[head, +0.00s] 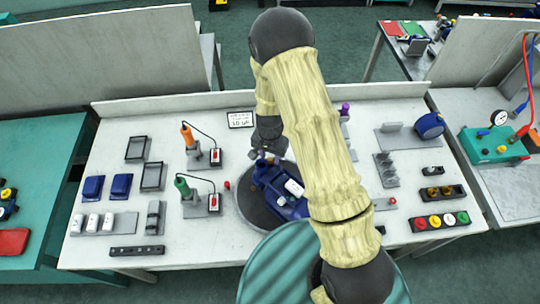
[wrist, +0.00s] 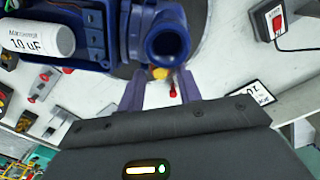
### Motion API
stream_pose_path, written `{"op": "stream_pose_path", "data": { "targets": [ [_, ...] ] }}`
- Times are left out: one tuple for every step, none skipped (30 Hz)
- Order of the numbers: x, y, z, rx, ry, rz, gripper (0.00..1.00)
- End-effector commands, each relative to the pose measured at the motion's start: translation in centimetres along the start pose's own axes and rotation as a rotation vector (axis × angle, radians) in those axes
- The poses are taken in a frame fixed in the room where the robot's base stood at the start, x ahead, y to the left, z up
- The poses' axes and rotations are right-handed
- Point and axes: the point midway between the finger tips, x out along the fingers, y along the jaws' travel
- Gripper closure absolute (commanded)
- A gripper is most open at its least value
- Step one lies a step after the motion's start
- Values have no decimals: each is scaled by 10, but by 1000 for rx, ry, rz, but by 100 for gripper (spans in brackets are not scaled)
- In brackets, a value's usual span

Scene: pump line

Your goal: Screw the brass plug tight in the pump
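The blue pump (head: 268,181) lies on the dark round plate (head: 250,208) in the middle of the bench; a white capacitor (wrist: 40,38) sits in its open box. In the wrist view the pump's round port (wrist: 167,43) is close ahead. The brass plug (wrist: 160,73) shows just below that port, at the pump body. How deep it sits I cannot tell. My gripper (wrist: 160,88) is open, one finger on each side of the plug's line, with gaps visible at both sides. In the head view my arm covers part of the pump, and the plug cannot be made out.
Two screwdrivers, orange (head: 187,135) and green (head: 182,186), stand in holders at left. A rack with brass parts (head: 433,193) and a tray of coloured caps (head: 440,221) are at right. A small card (head: 241,119) lies behind the pump.

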Motion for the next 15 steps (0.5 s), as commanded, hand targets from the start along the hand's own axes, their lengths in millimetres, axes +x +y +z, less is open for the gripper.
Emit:
{"op": "stream_pose_path", "data": {
  "targets": [
    [1, 0, 0, -33, 0, 0, 65],
    [1, 0, 0, -43, 0, -1, 65],
    [0, 0, 0, -45, 0, 0, 65],
    [0, 0, 0, -44, 0, 0, 65],
    [0, 0, 0, -44, 0, 0, 65],
    [0, 0, 0, -43, 0, 0, 65],
    [0, 0, 0, -43, 0, 0, 67],
    [0, 0, 0, -43, 0, 0, 73],
    [0, 0, 0, -43, 0, 0, 81],
    [0, 0, 0, -43, 0, 0, 87],
    [0, 0, 0, -43, 0, 0, 93],
    [0, 0, 0, -43, 0, 0, 100],
    [0, 0, 0, -43, 0, 0, 100],
    [0, 0, 0, -42, 0, 0, 100],
    [0, 0, 0, -42, 0, 0, 100]
  ]
}}
